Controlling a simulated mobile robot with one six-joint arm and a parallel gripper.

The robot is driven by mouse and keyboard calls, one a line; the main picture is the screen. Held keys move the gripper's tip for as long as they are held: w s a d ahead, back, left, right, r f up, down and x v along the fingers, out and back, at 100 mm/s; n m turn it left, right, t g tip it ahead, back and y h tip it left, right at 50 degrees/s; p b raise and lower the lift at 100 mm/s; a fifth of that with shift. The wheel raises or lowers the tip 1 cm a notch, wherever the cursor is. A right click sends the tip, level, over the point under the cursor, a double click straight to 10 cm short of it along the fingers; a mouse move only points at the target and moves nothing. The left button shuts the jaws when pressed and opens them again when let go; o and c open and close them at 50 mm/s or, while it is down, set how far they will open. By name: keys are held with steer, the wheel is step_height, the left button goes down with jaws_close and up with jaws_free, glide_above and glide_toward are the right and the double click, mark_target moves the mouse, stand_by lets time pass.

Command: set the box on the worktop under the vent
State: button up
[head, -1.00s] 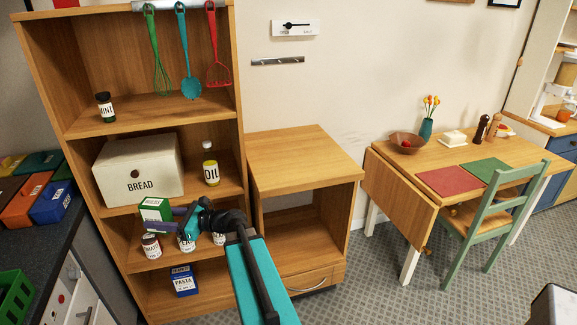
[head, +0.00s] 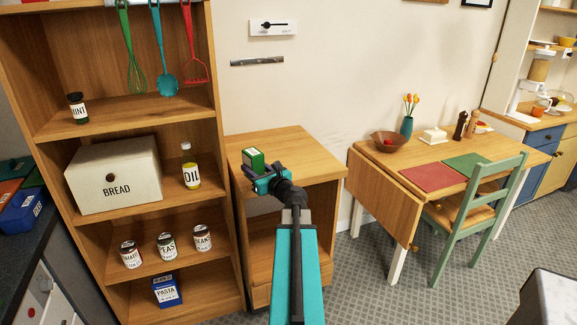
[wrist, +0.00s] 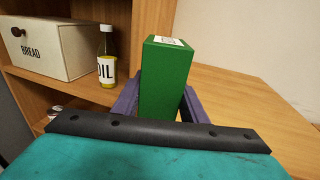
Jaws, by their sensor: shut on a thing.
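My gripper (wrist: 162,105) is shut on a green box (wrist: 166,75) with a white label, held upright between the purple fingers. In the head view the box (head: 253,159) shows in front of the left part of the wooden worktop (head: 295,150). The worktop's bare surface also fills the right of the wrist view (wrist: 245,110). The box's underside is hidden, so I cannot tell whether it touches the worktop. A white wall plate with a black slider (head: 273,28), its lettering too small to read, is above the worktop and may be the vent.
A shelf unit (head: 225,110) stands close on the left, with a bread bin (head: 115,175), an oil bottle (head: 190,167) and several jars. A metal strip (head: 257,61) is on the wall. A dining table (head: 390,200) and green chair (head: 470,215) stand right. The worktop is otherwise clear.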

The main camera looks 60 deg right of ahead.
steer(key=s+d+m+h, duration=0.1)
steer(key=s+d, duration=0.2)
steer(key=s+d+r+m+g+h, duration=0.1)
steer(key=s+d, duration=0.2)
steer(key=s+d+m+g+h+b, duration=0.1)
steer(key=s+d, duration=0.1)
steer(key=d, duration=0.1)
steer(key=shift+s+d+r+h, duration=0.2)
steer(key=shift+s+r+h, duration=0.1)
steer(key=shift+s+h, duration=0.1)
steer(key=shift+w+d, duration=0.1)
steer(key=shift+w+d+f+p, duration=0.3)
steer(key=shift+w+d, duration=0.95)
steer(key=shift+d, duration=0.9)
steer(key=shift+w+d+f+p, duration=0.15)
steer(key=shift+w+d+p, duration=0.2)
steer(key=shift+w+d, duration=1.35)
steer(key=shift+w+d+f+p, duration=0.3)
steer(key=shift+w+d, duration=0.5)
steer(key=shift+d, duration=1.75)
steer(key=shift+w+d, duration=0.25)
steer(key=shift+d, duration=0.15)
steer(key=shift+f, duration=1.75)
steer(key=shift+f, duration=0.15)
steer(key=o, duration=1.3)
